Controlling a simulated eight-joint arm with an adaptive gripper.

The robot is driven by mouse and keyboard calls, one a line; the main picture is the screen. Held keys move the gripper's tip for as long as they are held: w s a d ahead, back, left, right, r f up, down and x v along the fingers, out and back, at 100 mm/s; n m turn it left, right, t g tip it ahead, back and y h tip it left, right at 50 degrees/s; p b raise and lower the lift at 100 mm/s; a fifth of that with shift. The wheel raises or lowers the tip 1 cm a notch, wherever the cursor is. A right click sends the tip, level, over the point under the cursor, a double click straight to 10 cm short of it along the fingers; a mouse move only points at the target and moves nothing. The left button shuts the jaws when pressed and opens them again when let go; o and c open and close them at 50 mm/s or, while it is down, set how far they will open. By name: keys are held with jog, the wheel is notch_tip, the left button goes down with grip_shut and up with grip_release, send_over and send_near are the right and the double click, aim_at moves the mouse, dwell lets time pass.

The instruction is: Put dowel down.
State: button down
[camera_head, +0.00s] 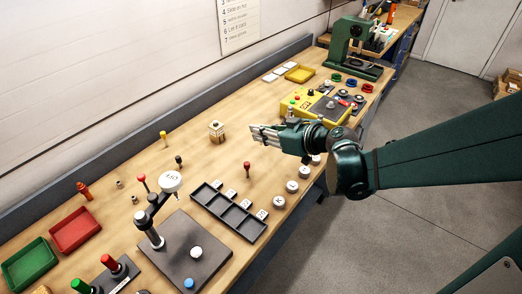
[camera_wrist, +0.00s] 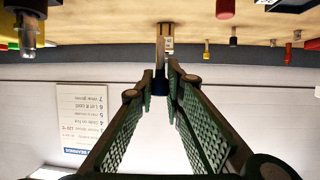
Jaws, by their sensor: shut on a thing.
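My gripper (camera_head: 265,134) is above the middle of the bench, its fingers pointing left and level. A small light wooden block (camera_head: 216,130) stands on the bench beyond the fingertips.
A dark slotted tray (camera_head: 243,228) and several white round pieces lie in front. A gauge stand (camera_head: 154,215), a red peg (camera_head: 247,168) and a yellow peg (camera_head: 163,137) stand nearby. A yellow control box (camera_head: 310,103) is behind. Bare bench surrounds the wooden block.

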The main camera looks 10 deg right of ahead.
aim_at(261, 144)
jog(key=shift+f+b, duration=0.9)
jog(key=shift+f, duration=1.95)
jog(key=shift+f+b, duration=0.75)
jog(key=shift+f, duration=1.35)
jog(key=shift+f, duration=0.1)
jog(key=c, duration=2.9)
grip_release()
jog(key=o, duration=0.5)
